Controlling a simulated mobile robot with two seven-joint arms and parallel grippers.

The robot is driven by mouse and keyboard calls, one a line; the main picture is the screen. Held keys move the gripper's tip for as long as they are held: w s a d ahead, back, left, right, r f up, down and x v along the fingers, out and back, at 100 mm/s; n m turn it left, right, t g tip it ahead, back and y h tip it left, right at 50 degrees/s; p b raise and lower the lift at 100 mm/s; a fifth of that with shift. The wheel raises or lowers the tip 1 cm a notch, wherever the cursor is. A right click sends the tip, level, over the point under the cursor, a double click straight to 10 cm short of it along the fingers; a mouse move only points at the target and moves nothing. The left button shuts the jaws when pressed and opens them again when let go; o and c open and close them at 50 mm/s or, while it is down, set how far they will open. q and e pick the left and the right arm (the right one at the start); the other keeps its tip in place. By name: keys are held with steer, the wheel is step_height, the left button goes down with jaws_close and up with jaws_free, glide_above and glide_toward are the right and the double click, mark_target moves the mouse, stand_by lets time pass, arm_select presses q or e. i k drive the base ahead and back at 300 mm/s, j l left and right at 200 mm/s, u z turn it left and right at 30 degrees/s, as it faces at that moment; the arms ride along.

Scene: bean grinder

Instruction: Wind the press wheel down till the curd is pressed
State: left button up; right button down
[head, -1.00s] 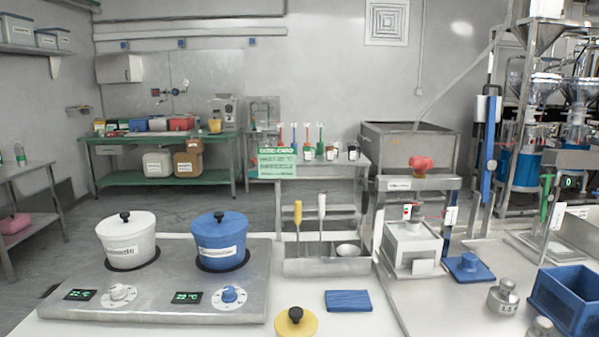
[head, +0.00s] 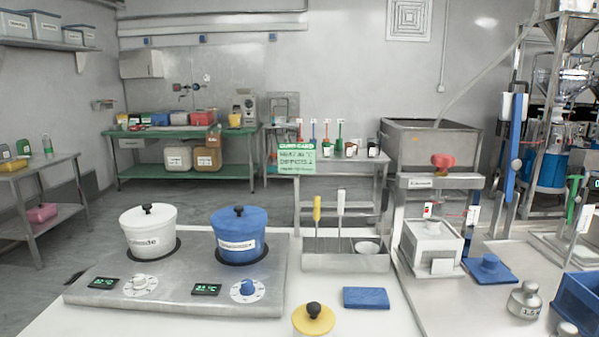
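The curd press stands right of centre, with a metal frame (head: 439,182) across its top. A red press wheel (head: 443,161) sits above the crossbar. Below it is a white box-shaped mould (head: 433,243) with a small label on its front. A small upright with a red mark (head: 428,210) stands between the crossbar and the mould. Whether the curd inside is pressed cannot be seen. Neither of my grippers shows in the head view.
A hotplate (head: 215,308) with a white pot (head: 148,235) and a blue pot (head: 239,238) is at left. A utensil tray (head: 345,263), blue cloth (head: 366,298) and yellow lid (head: 313,320) lie left of the press. A blue plunger-like piece (head: 489,268), metal weight (head: 526,300) and blue crate (head: 582,305) are right.

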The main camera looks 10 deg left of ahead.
mark_target(443, 162)
steer(key=i+l, duration=0.1)
steer(key=l, duration=0.75)
steer(key=i+l, duration=0.15)
steer(key=l, duration=0.3)
steer(key=l+u, duration=0.25)
steer(key=l, duration=0.4)
steer(key=i, duration=0.05)
